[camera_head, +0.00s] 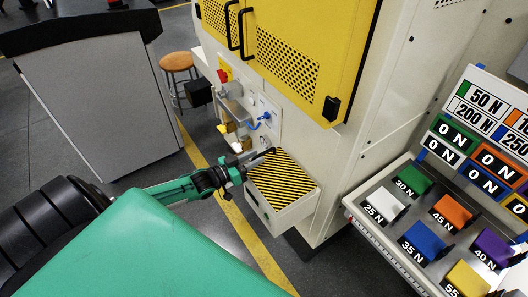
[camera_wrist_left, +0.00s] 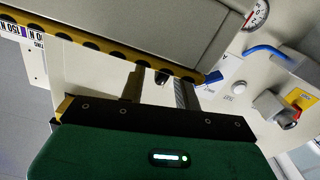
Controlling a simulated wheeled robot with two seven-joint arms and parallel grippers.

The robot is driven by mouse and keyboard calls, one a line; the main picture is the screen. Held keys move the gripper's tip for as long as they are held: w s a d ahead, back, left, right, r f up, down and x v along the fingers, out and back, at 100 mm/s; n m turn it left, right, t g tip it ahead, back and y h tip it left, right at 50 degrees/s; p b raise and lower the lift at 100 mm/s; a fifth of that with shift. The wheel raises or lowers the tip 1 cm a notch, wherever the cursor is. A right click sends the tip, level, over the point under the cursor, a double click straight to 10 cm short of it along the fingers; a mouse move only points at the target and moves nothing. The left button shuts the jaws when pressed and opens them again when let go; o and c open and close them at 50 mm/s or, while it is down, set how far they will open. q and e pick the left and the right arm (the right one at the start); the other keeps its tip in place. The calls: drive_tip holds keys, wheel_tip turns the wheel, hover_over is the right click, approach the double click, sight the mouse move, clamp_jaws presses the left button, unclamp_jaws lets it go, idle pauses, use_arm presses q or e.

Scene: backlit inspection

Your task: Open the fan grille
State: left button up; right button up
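I cannot tell for sure which part is the fan grille. The cream machine has a yellow door (camera_head: 290,45) with perforated panels and black handles, closed as far as I see. Below it, a cream box (camera_head: 291,212) juts out, with a black-and-yellow striped top (camera_head: 285,178). My left gripper (camera_head: 266,154) is at the far left corner of this top, close to the machine front. In the left wrist view its two fingers (camera_wrist_left: 160,90) stand apart, near a yellow edge with black marks (camera_wrist_left: 100,42). A small dark part shows between them; contact is unclear. My right gripper is not in view.
Behind the left gripper are a dial gauge (camera_wrist_left: 257,14), a blue cable (camera_head: 262,122) and a red switch (camera_head: 223,75). A sloped rack of coloured labelled blocks (camera_head: 424,240) stands at the right. A stool (camera_head: 177,63) and a grey cabinet (camera_head: 100,100) stand at the left.

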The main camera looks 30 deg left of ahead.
sight(271, 150)
use_arm(q)
drive_tip(key=shift+x, duration=2.25)
clamp_jaws()
